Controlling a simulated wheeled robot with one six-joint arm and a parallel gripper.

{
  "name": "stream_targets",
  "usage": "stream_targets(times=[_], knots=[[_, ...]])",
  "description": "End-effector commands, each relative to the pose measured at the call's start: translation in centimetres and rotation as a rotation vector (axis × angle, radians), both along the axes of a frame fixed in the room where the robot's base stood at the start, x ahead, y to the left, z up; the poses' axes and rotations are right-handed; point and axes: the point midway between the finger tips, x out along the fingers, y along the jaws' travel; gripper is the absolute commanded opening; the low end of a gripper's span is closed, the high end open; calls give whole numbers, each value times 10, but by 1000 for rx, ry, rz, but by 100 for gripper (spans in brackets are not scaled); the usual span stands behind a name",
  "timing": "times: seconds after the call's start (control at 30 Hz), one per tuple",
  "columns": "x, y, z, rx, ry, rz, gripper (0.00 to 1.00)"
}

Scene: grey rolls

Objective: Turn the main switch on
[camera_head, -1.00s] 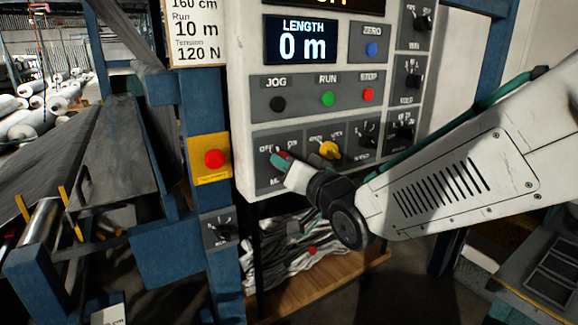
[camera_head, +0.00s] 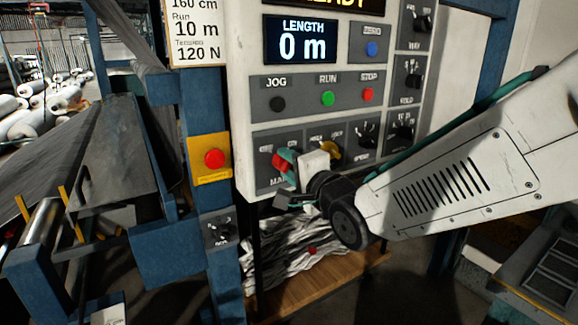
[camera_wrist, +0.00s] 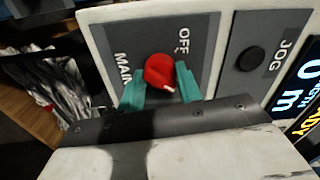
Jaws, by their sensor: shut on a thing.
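The main switch is a red round knob (camera_head: 281,163) on the lower left of the control panel; it also shows in the wrist view (camera_wrist: 159,71).
The control panel (camera_head: 243,110) carries JOG, RUN and STOP buttons, a length display (camera_head: 301,42) at 0 m and several black knobs. A yellow knob (camera_head: 329,150) is close right of my gripper. A red button on a yellow plate (camera_head: 213,159) is to the left.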

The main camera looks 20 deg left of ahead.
Motion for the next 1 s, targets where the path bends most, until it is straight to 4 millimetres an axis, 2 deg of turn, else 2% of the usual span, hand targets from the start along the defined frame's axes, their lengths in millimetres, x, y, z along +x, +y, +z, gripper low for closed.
stream_targets(times=[0.3, 0.87, 0.9, 0.97, 1.0], knots=[[0, 0, -1, 82, 99, 0, 12], [0, 0, -1, 100, 122, -1, 12], [0, 0, -1, 100, 122, -1, 40], [0, 0, -1, 100, 122, 0, 56], [0, 0, -1, 101, 121, 0, 56]])
